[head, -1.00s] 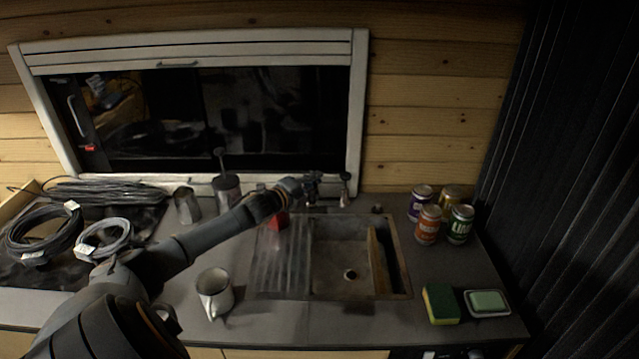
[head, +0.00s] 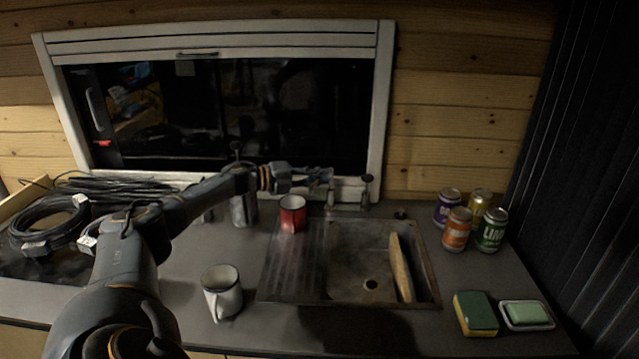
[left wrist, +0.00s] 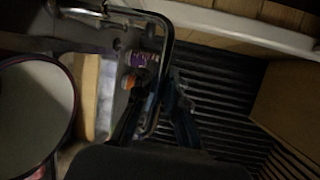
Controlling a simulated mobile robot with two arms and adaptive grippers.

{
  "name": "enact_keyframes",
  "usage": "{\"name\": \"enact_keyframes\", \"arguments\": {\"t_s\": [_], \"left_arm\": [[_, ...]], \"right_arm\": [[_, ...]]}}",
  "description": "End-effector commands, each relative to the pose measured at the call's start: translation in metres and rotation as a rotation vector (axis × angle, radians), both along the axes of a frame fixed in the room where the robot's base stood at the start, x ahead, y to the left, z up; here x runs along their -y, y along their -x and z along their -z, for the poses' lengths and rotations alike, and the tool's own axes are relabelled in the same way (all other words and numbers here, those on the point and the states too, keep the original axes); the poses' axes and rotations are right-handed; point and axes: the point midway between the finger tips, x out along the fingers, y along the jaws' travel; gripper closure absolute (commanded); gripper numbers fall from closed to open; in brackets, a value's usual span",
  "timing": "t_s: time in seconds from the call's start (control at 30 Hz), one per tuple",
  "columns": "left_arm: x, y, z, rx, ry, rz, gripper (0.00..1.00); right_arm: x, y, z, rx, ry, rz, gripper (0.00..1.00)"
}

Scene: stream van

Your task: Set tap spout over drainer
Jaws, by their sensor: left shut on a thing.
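The tap stands behind the sink (head: 433,278), with a dark knob (head: 367,179) at its right. In the left wrist view the tap spout (left wrist: 166,60) is a curved dark metal tube passing between my fingers. My left gripper (head: 328,178) is shut on the spout at the back edge of the sink; it also shows in the left wrist view (left wrist: 155,105). In the head view the gripper largely hides the spout, so its exact direction is hard to tell. The ribbed drainer (head: 290,275) is left of the basin. My right gripper is not in view.
A red mug (head: 292,216) stands at the drainer's back edge, close below my left arm. A white mug (head: 222,295) is at front left. A wooden board (head: 400,268) leans in the basin. Several cans (head: 457,230), a sponge (head: 475,314) and a soap dish (head: 540,326) are at right.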

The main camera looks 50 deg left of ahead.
Motion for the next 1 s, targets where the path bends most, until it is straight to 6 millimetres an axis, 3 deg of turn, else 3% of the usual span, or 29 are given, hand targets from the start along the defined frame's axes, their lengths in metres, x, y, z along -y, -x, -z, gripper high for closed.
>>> {"name": "enact_keyframes", "arguments": {"t_s": [0.4, 0.43, 0.5, 0.57, 0.87, 1.0], "left_arm": [[0.000, 0.000, 0.000, 0.001, -0.001, 0.005, 1.00], [0.000, 0.000, 0.000, 0.002, -0.001, 0.005, 0.87], [0.000, 0.000, 0.000, 0.002, -0.001, 0.005, 0.73], [0.000, 0.000, 0.000, 0.002, -0.001, 0.005, 0.65], [0.000, 0.000, -0.002, 0.002, -0.001, 0.006, 0.65], [-0.001, -0.001, -0.018, 0.005, -0.002, 0.006, 0.65]], "right_arm": [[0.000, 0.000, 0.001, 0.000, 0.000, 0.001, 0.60], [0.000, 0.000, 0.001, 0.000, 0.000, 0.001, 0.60], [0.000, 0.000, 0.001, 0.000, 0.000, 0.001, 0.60], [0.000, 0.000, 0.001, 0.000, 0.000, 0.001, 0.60], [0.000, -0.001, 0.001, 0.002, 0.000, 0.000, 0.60], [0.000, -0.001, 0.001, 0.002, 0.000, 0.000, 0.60]]}}
